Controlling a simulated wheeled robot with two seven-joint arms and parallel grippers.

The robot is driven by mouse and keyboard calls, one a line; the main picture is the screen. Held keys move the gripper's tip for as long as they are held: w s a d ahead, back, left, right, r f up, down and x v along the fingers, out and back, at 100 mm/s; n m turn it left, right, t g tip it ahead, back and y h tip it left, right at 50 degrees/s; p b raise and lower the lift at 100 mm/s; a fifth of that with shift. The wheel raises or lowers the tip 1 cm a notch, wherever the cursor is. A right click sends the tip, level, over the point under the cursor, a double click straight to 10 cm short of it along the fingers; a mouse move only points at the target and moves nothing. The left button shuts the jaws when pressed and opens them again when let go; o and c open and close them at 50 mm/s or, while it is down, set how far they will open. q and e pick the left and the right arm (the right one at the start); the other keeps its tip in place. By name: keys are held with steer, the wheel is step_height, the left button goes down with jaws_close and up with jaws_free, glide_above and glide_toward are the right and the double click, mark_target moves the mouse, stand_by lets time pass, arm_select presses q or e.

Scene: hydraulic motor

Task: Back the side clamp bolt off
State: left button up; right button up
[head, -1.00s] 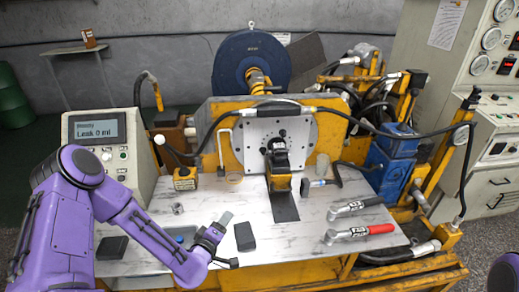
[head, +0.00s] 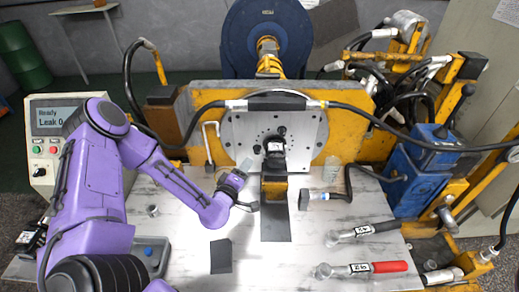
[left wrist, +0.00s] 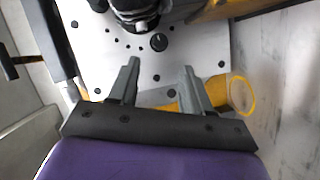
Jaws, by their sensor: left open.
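The dark hydraulic motor (head: 274,147) sits against the grey mounting plate (head: 308,132), above a yellow and black support (head: 274,188). I cannot make out the side clamp bolt for certain. My left gripper (head: 245,188) is in front of the plate, left of the support. In the left wrist view, my left gripper (left wrist: 160,67) is open and empty, its fingers pointing at the plate (left wrist: 200,60). A round black knob or bolt head (left wrist: 158,42) shows just beyond and between the fingertips, beside the motor's dark body (left wrist: 135,12). My right gripper is out of view.
A black block (head: 221,257) and a small metal nut (head: 153,211) lie at left. A black hose (head: 400,125) crosses above the bench.

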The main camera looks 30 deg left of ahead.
mark_target(255, 152)
arm_select(q)
steer(key=p+x, duration=0.1)
steer(key=x, duration=0.8)
steer(key=shift+r, duration=0.1)
steer(key=shift+w+a, duration=0.1)
jaws_close()
